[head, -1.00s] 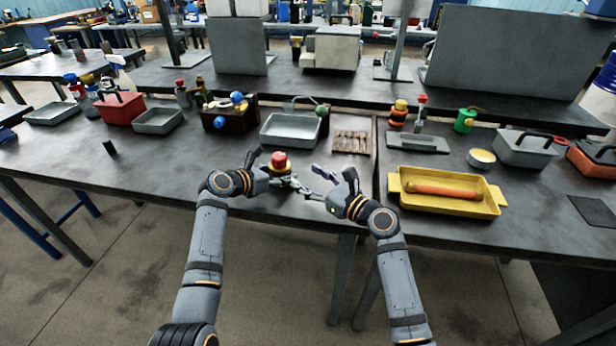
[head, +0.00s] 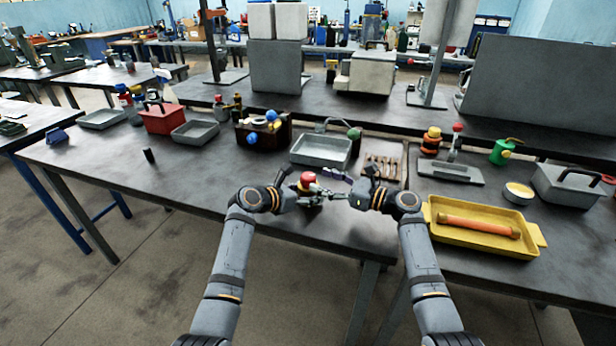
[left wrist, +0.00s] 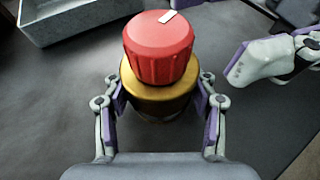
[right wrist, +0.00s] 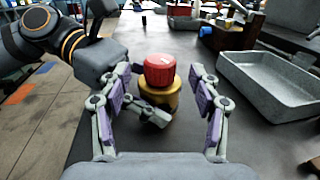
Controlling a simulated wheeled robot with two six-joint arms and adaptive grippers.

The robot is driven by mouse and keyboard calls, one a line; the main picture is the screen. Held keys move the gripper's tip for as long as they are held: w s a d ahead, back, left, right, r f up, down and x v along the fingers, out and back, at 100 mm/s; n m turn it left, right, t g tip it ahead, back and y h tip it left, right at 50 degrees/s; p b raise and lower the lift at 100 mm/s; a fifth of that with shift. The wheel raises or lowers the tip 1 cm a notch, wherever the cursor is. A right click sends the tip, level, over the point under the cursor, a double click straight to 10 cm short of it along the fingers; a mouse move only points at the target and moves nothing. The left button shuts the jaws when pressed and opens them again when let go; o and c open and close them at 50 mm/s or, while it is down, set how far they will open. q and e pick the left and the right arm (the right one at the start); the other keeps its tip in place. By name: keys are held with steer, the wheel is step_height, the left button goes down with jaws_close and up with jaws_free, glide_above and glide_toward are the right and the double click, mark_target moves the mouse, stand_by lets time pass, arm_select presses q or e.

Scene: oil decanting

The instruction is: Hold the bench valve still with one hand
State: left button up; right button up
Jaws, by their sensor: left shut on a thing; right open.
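The bench valve (head: 307,183) has a red ribbed cap over a brass body and stands upright near the table's front edge. In the left wrist view the valve (left wrist: 158,50) shows a white mark on its cap. My left gripper (left wrist: 160,105) is shut on the brass body, a finger on each side below the cap. My right gripper (head: 338,190) is open just right of the valve. In the right wrist view the valve (right wrist: 159,75) sits beyond and between the spread fingers of the right gripper (right wrist: 162,105); contact with them is not clear.
A grey metal tray (head: 320,152) lies behind the valve, with a wooden rack (head: 383,168) to its right. A yellow tray (head: 436,226) holding an orange cylinder (head: 480,226) stands at the right.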

mark_target(314, 180)
steer(key=x, duration=0.5)
steer(key=shift+w+a, duration=0.1)
steer(key=shift+a, duration=0.1)
steer(key=c, duration=1.2)
steer(key=shift+f+m+t+h, duration=0.1)
steer(key=shift+m+t+h, duration=0.7)
steer(key=shift+t, duration=0.4)
steer(key=m+t+h, duration=0.2)
steer(key=shift+m+t, duration=0.3)
steer(key=shift+t, duration=0.1)
steer(key=o, duration=1.2)
steer(key=shift+d, duration=0.15)
